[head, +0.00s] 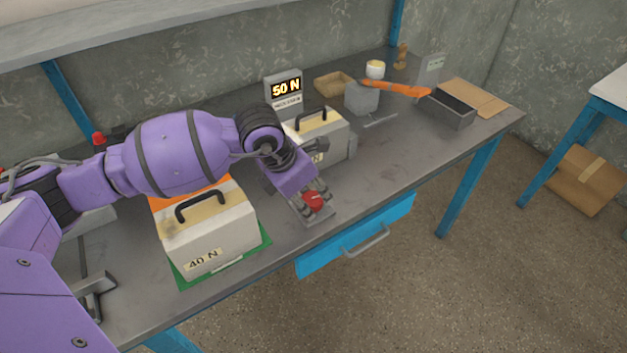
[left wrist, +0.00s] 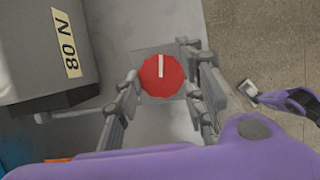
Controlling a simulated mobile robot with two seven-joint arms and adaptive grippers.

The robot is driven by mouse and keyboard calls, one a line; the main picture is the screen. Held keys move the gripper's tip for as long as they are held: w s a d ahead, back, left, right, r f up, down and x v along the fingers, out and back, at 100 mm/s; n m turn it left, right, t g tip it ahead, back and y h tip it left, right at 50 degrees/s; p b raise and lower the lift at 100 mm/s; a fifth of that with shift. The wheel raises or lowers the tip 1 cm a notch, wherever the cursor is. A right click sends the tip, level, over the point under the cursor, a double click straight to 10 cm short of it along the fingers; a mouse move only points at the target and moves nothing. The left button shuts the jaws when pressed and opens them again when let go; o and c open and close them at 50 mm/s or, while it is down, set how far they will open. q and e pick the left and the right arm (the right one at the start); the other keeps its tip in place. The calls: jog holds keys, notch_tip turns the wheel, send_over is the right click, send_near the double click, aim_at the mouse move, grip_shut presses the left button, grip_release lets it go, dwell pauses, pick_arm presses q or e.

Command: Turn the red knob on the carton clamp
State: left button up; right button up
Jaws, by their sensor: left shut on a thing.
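The red knob (head: 313,201) sits on a small grey base near the table's front edge. In the left wrist view the knob (left wrist: 162,76) has a white mark pointing to the top of the picture. My left gripper (left wrist: 162,88) is shut on the knob, with its fingers on both sides of it. In the head view the left gripper (head: 312,196) reaches down over the knob from the upper left. A purple part with a grey end at the right of the left wrist view seems to be my right gripper (left wrist: 262,95); its fingers are too small to read.
A display (head: 285,88) reads 50 N. A box marked 40 N (head: 210,235) stands on a green mat (head: 183,280) at left. A blue drawer (head: 375,230) is under the front edge. The table right of the knob is clear.

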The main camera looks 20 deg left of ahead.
pick_arm(q)
jog(key=shift+w+a, duration=0.15)
pick_arm(e)
jog(key=shift+f, duration=0.15)
pick_arm(q)
jog(key=shift+m+h+b, duration=0.3)
jog(key=shift+m+b, duration=0.25)
jog(key=shift+m, duration=0.35)
jog(key=m, duration=0.1)
jog(key=m+g+b, duration=0.1)
jog(key=m+b, duration=0.1)
jog(key=shift+w+a+f+g+h, duration=0.1)
jog(key=shift+w+g+h, duration=0.15)
jog(key=shift+g+h, duration=0.05)
jog(key=m+g+b, duration=0.1)
jog(key=m+b, duration=0.1)
jog(key=m, duration=0.2)
jog(key=shift+w+h+b, duration=0.1)
jog(key=shift+h+b, duration=0.2)
jog(key=shift+r+m+g+b, duration=0.2)
jog(key=shift+m+g+b, duration=0.3)
jog(key=shift+m, duration=0.5)
pick_arm(e)
notch_tip(320, 180, down, 6)
jog(key=s, duration=0.1)
jog(key=shift+s+a+g, duration=0.3)
jog(key=shift+a, duration=0.05)
pick_arm(q)
jog(key=shift+w+r, duration=0.1)
